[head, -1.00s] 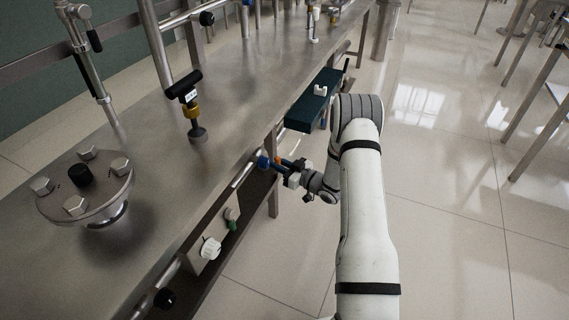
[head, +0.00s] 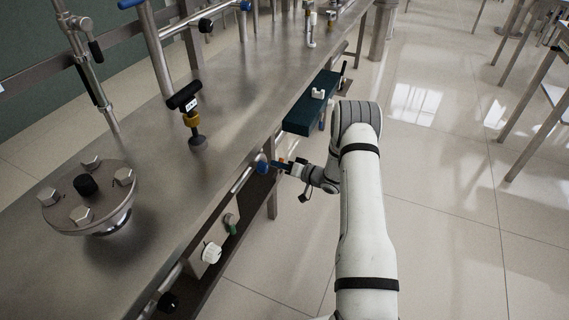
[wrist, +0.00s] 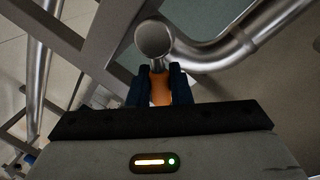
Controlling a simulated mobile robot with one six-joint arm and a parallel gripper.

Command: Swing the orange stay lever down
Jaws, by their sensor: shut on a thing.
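The orange stay lever (wrist: 160,88) shows in the wrist view between the two dark fingers of my gripper (wrist: 160,86). Its far end meets a round metal end piece (wrist: 154,39) just beyond the fingertips. My gripper is shut on the lever, and the fingers hide its sides. In the head view my gripper (head: 282,167) is at the front edge of the steel bench, beside a blue knob (head: 262,163). Only a small bit of orange shows there, and the lever's angle cannot be told.
The steel bench (head: 150,190) carries a bolted flange (head: 88,198) and a black-handled valve (head: 189,112). A dark teal box (head: 311,103) juts from the bench edge above my gripper. A white knob (head: 211,252) sits lower along the front.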

